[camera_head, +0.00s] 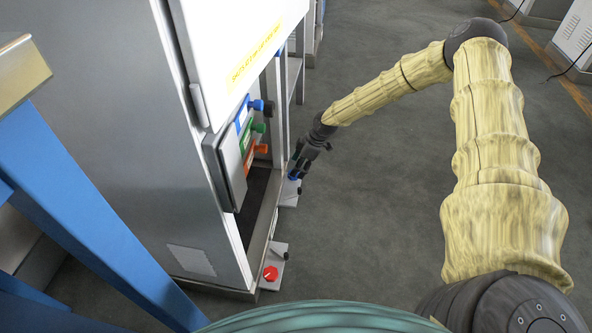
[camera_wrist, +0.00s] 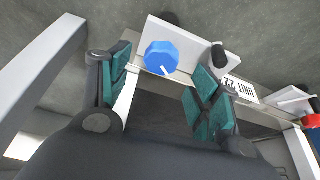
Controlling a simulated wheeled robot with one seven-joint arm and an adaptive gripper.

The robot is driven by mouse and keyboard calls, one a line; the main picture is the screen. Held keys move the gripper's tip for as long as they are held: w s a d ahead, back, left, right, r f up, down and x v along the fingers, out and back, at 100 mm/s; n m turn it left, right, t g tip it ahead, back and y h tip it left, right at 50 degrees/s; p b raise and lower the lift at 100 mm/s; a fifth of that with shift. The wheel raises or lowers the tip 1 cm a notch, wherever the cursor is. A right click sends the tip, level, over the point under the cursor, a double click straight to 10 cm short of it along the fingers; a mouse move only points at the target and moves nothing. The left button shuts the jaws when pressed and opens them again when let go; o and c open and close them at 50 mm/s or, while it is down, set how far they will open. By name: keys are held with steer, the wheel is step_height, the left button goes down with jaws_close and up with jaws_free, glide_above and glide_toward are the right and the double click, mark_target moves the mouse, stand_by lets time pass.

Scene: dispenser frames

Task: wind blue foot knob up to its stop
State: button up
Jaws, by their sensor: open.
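The blue foot knob (camera_wrist: 161,57) is a faceted blue knob with a white pointer mark. It sits on a light plate (camera_wrist: 187,36) at the foot of the cabinet. In the head view the knob (camera_head: 293,177) shows as a small blue patch below my gripper. My gripper (camera_head: 301,164) reaches down beside the cabinet's front. In the wrist view my gripper (camera_wrist: 155,75) is open, its teal-padded fingers apart, one left and one right of the knob. No contact with the knob is visible.
A red knob (camera_head: 270,273) sits on a nearer foot plate. Green, orange and dark-ended levers (camera_head: 259,127) stick out from the cabinet (camera_head: 150,130) above. A black-tipped lever (camera_wrist: 218,55) stands right of the blue knob. Grey floor (camera_head: 370,230) is open to the right.

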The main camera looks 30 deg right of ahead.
steer(key=v, duration=0.7)
steer(key=shift+r, duration=0.35)
steer(key=shift+s+d, duration=0.1)
